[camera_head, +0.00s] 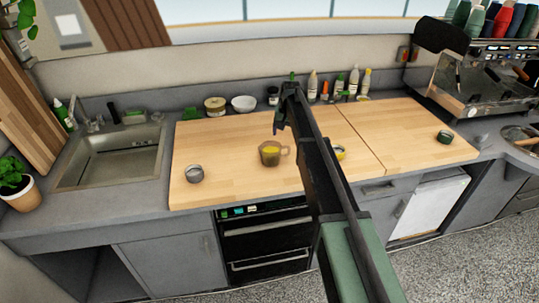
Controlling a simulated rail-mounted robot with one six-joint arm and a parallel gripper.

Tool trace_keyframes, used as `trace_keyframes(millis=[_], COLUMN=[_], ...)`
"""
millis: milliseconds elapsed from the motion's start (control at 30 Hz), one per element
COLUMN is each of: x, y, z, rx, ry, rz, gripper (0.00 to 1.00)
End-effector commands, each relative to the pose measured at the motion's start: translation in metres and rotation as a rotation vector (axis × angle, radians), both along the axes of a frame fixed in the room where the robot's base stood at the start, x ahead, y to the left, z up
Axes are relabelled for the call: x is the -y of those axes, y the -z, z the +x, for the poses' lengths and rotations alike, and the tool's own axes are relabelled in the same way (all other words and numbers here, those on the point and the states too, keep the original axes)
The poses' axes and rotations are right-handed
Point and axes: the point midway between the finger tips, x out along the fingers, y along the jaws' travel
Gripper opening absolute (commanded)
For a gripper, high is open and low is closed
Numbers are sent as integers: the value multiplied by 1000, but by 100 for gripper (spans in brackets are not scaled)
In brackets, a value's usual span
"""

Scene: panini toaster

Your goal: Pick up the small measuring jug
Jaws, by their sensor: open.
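A small see-through jug (269,154) with a yellowish inside and a handle on its right stands upright on the wooden worktop. It looks like the measuring jug. My gripper (277,127) is open above the jug and slightly to its right, pointing down, with a visible gap to it. No object shows in its fingers. My arm comes in from the bottom right and covers part of the worktop to the right of the jug.
A small grey metal cup (194,174) stands left of the jug. A yellow item (339,152) sits just right of my arm, partly hidden. A dark round container (445,137) stands farther right. Bottles (353,80) and bowls (243,103) line the back. The sink (113,156) is left.

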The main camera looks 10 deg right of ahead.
Motion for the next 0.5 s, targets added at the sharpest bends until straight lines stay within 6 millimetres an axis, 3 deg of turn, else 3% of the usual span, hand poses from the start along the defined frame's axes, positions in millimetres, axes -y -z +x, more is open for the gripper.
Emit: trace_keyframes(millis=[133,333,500], x=[0,-3,-3], y=[17,58,58], z=[0,0,0], rx=[0,0,0], ry=[-1,-1,-2], rz=[0,0,0], gripper=[77,77,77])
